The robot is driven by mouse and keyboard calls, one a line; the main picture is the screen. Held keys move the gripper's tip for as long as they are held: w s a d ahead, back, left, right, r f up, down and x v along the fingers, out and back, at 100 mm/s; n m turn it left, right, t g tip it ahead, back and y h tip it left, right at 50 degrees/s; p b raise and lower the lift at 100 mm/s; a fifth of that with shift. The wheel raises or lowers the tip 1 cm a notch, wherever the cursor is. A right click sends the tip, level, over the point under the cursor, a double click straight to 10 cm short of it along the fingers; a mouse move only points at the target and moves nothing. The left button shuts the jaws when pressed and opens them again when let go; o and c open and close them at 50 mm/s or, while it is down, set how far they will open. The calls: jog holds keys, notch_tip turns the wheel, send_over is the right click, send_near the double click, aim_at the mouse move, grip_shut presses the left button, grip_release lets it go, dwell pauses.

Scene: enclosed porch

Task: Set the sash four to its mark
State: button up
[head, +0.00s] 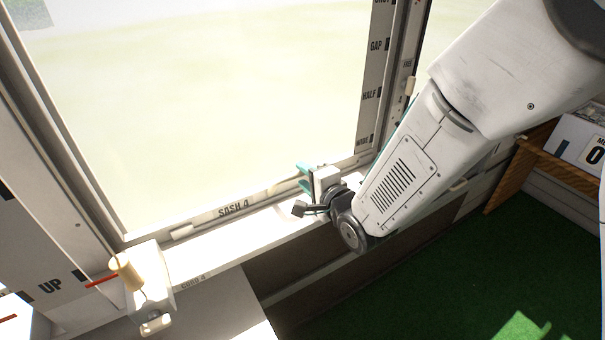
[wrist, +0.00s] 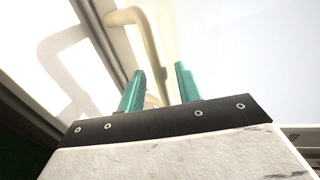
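The sash labelled SASH 4 (head: 234,209) is a framed pane, its bottom rail running just above the sill. My gripper (head: 304,178) is at the right part of that rail in the head view. In the wrist view, its two teal fingers (wrist: 160,88) stand apart. A cream bent handle (wrist: 150,50) runs between them in the picture; I cannot tell whether either finger touches it. The right jamb carries a strip (head: 374,70) with black marks reading GAP, HALF and a partly legible lower word, with another cut off at the top.
A cleat-like white fitting with a cream knob (head: 127,271) stands on the sill at the left, near a label reading CORD 4. A board marked UP (head: 50,287) with a red line is beside it. A wooden shelf (head: 533,150) is at right, above green floor (head: 430,285).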

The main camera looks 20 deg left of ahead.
aim_at(290, 132)
jog(key=shift+x, duration=1.25)
grip_shut()
notch_tip(290, 132, up, 10)
jog(key=shift+r, duration=0.1)
grip_release()
